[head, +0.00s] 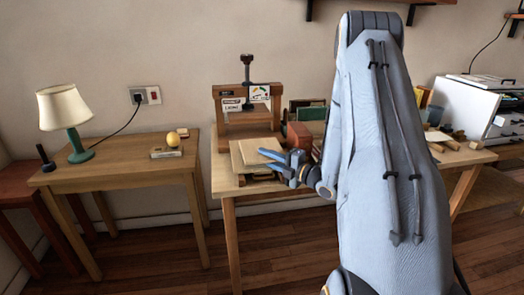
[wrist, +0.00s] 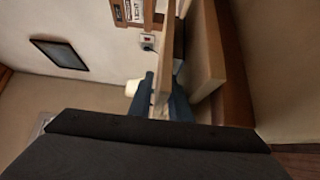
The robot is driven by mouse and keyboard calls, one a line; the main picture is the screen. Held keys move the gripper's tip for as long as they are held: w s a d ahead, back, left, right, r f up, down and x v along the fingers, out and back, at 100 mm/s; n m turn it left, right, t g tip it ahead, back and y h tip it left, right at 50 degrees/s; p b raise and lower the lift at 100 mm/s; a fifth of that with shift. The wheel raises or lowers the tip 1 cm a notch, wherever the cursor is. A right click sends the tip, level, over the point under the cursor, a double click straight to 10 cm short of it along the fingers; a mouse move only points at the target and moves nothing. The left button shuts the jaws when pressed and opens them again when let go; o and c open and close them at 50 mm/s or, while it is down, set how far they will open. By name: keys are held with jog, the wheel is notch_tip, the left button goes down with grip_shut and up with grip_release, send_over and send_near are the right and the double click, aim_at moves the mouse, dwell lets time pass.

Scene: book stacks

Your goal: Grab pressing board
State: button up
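The pressing board looks to be the flat pale wooden board (head: 254,151) at the front left of the work table, below the screw press. My gripper (head: 268,162) is at its right side, with its blue fingers spread apart, one above the other. In the wrist view a thin board edge (wrist: 167,50) runs down between the fingers (wrist: 164,100). The fingers straddle this edge; firm contact on both faces does not show. Part of the board's right side is hidden behind the fingers.
A wooden press (head: 247,112) with a dark screw stands behind the board. Books (head: 300,134) stand close to the right of it. My arm hides the table's middle.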

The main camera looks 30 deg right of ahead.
jog(key=shift+c, duration=0.4)
grip_shut()
jog(key=shift+r, duration=0.15)
